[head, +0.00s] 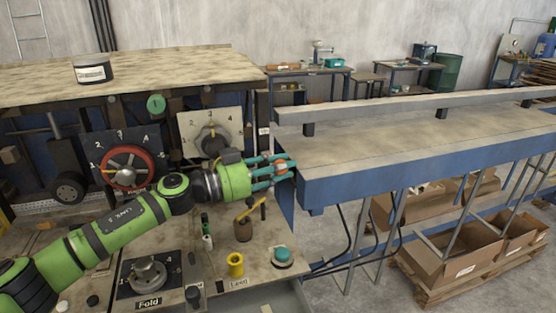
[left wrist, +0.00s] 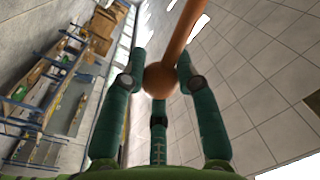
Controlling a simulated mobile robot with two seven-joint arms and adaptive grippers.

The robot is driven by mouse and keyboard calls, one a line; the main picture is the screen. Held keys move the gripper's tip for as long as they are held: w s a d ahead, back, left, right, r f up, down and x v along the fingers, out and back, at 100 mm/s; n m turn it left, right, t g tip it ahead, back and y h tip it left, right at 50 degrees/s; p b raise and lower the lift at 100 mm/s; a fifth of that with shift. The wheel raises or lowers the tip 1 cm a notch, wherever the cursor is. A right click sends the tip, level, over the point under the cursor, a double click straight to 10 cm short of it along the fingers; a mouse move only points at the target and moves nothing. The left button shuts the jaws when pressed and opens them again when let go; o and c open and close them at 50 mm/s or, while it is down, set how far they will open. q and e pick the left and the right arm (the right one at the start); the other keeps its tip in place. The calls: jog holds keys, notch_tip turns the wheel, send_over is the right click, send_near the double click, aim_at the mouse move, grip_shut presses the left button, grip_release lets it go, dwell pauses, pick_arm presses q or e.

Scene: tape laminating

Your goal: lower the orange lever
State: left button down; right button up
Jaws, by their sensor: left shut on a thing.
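The orange lever (left wrist: 184,38) shows in the left wrist view as a rod with a round ball at its end. My left gripper (left wrist: 160,82) is shut on the ball end, with teal fingers on both sides and one below. In the head view my left gripper (head: 282,167) is at the near left corner of the long blue table, and only a little orange shows between its fingers. The rest of the lever is hidden there. My right gripper is in neither view.
A control panel (head: 210,262) with knobs, a yellow ring (head: 235,264) and a teal button (head: 282,254) lies below my left arm. The long blue-sided table (head: 420,165) extends to the right. A red dial (head: 128,166) stands behind the arm.

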pick_arm(q)
jog(key=shift+s+d+f+m+b, duration=0.1)
jog(key=shift+s+f+m+b, duration=0.05)
jog(key=shift+f+m+b, duration=0.4)
jog(key=shift+s+d+f+m+b, duration=0.1)
jog(key=shift+f+m+b, duration=0.2)
jog(key=shift+f+m, duration=0.4)
